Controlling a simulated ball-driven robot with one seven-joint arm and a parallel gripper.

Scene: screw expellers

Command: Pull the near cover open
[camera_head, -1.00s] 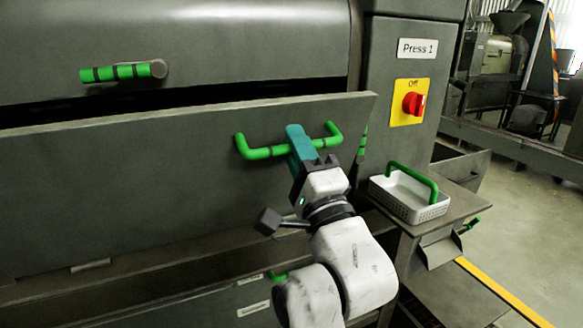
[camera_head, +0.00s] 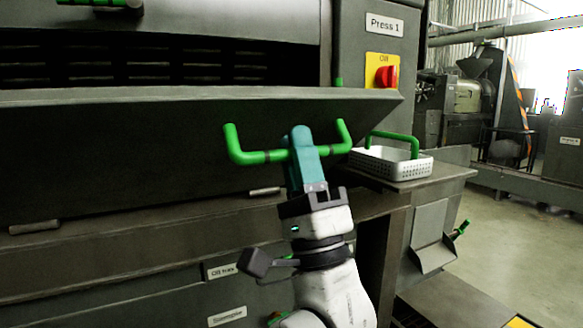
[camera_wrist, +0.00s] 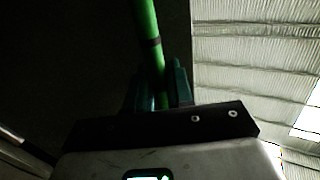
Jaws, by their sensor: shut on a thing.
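The near cover (camera_head: 120,150) of Press 1 is a wide dark grey panel, tilted outward at its top in the head view. A dark gap with a slotted interior shows above and behind its top edge. The cover carries a green U-shaped handle (camera_head: 248,157). My gripper (camera_head: 303,146), with teal fingers, is shut on the middle of the handle's bar. In the wrist view the green handle bar (camera_wrist: 147,40) runs between the teal fingers (camera_wrist: 160,88). The finger contact itself is partly hidden there.
A white perforated basket (camera_head: 395,165) with a green handle stands on a ledge right of the cover. A red switch (camera_head: 385,76) on a yellow plate is on the press body. Drawers (camera_head: 225,290) lie below. Open floor (camera_head: 510,230) is at the right.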

